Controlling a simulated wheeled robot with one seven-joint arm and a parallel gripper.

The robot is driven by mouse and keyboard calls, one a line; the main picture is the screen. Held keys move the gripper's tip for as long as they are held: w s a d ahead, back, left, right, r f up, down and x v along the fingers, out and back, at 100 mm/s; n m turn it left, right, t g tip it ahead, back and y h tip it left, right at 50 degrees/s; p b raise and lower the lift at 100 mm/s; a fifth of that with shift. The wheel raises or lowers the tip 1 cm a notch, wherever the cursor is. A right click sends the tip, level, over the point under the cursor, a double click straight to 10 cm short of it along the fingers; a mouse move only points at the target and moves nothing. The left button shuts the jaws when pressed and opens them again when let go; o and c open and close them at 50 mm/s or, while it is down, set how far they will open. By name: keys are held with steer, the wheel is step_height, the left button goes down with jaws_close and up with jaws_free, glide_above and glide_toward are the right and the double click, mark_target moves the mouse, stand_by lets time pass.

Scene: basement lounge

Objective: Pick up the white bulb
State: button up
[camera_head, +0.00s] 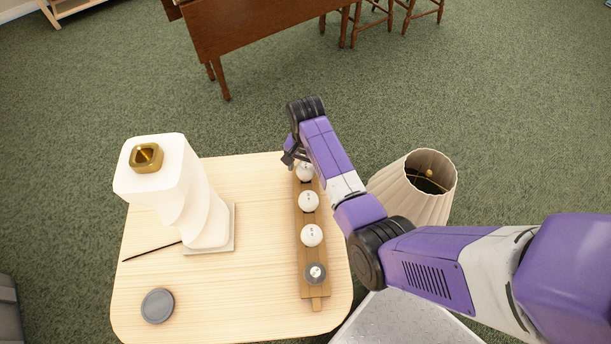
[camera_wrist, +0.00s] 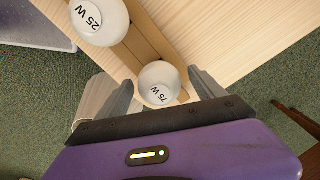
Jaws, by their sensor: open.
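Several white round bulbs stand in a row on a narrow wooden rack: a far one (camera_head: 305,173), a middle one (camera_head: 308,201) and a near one (camera_head: 311,235). My gripper (camera_head: 291,157) is at the far end of the row, partly hidden by my arm. In the wrist view my gripper (camera_wrist: 161,78) is open, with a white bulb marked 75 W (camera_wrist: 158,84) between its fingers. I cannot tell whether the fingers touch it. Another white bulb, marked 25 W (camera_wrist: 98,20), sits beside it on the rack (camera_wrist: 150,38).
The light wooden table (camera_head: 260,270) also holds a tall white twisted lamp base (camera_head: 190,200), a grey disc (camera_head: 158,306) and a thin dark stick (camera_head: 152,251). A pleated lampshade (camera_head: 415,190) stands right of the table.

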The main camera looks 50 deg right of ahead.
steer(key=shift+f, duration=0.6)
steer(key=c, duration=1.3)
